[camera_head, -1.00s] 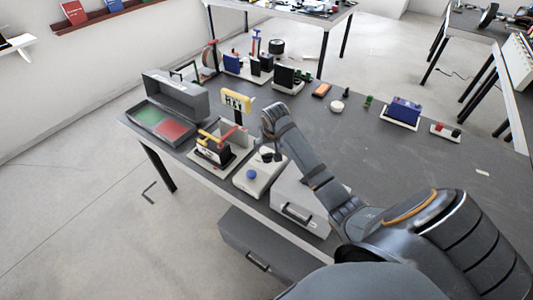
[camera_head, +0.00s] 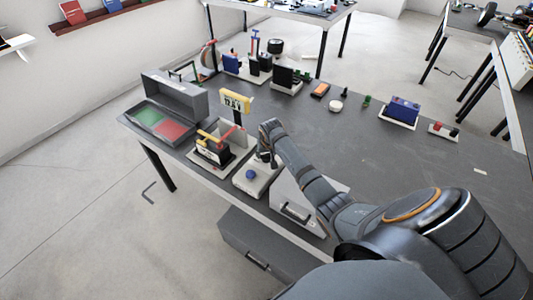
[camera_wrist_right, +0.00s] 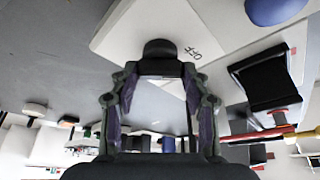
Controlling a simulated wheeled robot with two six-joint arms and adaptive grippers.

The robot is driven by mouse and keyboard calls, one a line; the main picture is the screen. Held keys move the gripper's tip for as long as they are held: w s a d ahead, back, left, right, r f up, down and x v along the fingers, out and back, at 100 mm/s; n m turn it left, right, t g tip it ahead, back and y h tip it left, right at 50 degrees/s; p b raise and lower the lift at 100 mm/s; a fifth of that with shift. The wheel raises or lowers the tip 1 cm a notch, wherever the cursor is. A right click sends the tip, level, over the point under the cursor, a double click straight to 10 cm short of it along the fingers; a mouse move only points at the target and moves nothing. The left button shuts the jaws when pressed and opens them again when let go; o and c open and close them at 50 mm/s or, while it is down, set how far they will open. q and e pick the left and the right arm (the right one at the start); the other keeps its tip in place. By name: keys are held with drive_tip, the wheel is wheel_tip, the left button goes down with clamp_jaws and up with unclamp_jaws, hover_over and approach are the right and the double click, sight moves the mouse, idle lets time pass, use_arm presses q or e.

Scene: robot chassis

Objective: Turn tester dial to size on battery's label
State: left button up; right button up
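The tester (camera_head: 245,184) is a pale box with a blue knob (camera_head: 250,174) near the table's front edge. Its black dial (camera_wrist_right: 160,48) shows in the right wrist view. A yellow display (camera_head: 237,102) seems to read 12.6 V. My left gripper is out of view.
An open grey case (camera_head: 178,95) with green and red compartments stands to the left. A grey box with a handle (camera_head: 290,200) is just right of the tester. A blue battery-like block (camera_head: 402,112) lies farther right.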

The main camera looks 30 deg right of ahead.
drive_tip(key=c, duration=0.5)
drive_tip(key=shift+a+r+m+h+p, duration=0.15)
drive_tip(key=shift+m+h+p, duration=0.25)
drive_tip(key=shift+m+p, duration=0.75)
drive_tip(key=m+g, duration=0.1)
drive_tip(key=m, duration=0.2)
drive_tip(key=shift+w+h, duration=0.1)
drive_tip(key=shift+h, duration=0.2)
drive_tip(key=shift+f+m+g+h, duration=0.25)
drive_tip(key=shift+m+g, duration=0.25)
drive_tip(key=shift+m, duration=0.75)
drive_tip(key=shift+w+m+g+h+b, duration=0.1)
drive_tip(key=shift+m+g+h+b, duration=0.3)
drive_tip(key=shift+m, duration=0.6)
drive_tip(key=shift+m+g+y+b, duration=0.1)
drive_tip(key=shift+m+g+b, duration=0.1)
drive_tip(key=shift+m+b, duration=0.6)
drive_tip(key=shift+r+m, duration=0.1)
drive_tip(key=shift+m, duration=0.3)
